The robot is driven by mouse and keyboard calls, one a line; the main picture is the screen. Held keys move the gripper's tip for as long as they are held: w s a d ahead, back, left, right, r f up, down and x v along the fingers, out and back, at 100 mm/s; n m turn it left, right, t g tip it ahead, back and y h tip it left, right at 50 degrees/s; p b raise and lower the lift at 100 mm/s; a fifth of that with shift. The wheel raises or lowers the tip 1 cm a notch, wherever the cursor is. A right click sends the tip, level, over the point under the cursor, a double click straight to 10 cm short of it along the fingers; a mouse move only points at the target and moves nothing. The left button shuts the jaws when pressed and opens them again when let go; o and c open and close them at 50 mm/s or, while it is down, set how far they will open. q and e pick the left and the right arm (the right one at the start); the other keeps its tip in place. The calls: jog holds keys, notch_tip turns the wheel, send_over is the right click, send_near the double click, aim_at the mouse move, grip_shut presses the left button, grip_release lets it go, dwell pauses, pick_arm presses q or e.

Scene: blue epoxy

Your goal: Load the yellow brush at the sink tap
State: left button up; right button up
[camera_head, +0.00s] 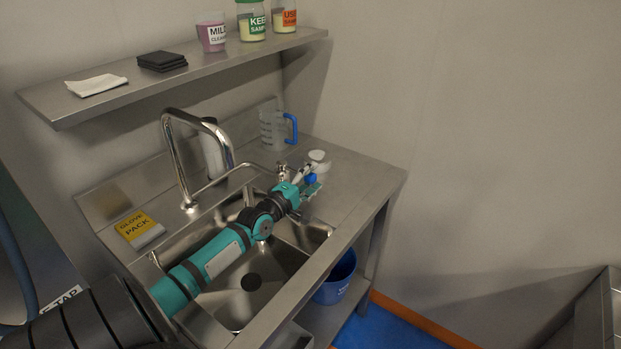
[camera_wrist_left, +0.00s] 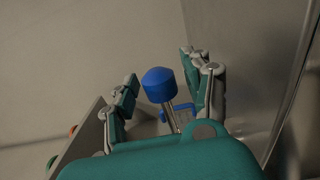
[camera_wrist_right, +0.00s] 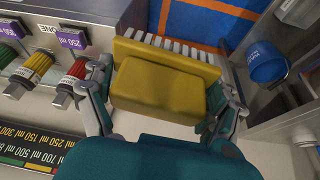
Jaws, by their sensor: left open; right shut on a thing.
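The yellow brush (camera_wrist_right: 160,85) is a block with a row of white bristles along its far edge. My right gripper (camera_wrist_right: 158,92) is shut on it, with one finger at each side. The sink tap (camera_head: 172,150) has a tall curved chrome spout over the steel sink (camera_head: 285,265). A blue knob (camera_head: 310,179) is at the right end of the sink, and it also shows on a metal stem in the left wrist view (camera_wrist_left: 159,84). My left gripper (camera_head: 306,188) is open, its fingers on either side of the knob. I cannot tell whether they touch it. The brush is not in the head view.
A clear jug (camera_head: 272,128) with a blue handle stands behind the sink. A yellow glove pack (camera_head: 138,228) lies on the left rim. A shelf (camera_head: 205,72) above holds jars and dark pads. Red (camera_wrist_right: 75,80) and yellow (camera_wrist_right: 32,68) knobs sit close left of the brush.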

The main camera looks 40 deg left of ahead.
pick_arm(q)
grip_shut()
dwell(0.3)
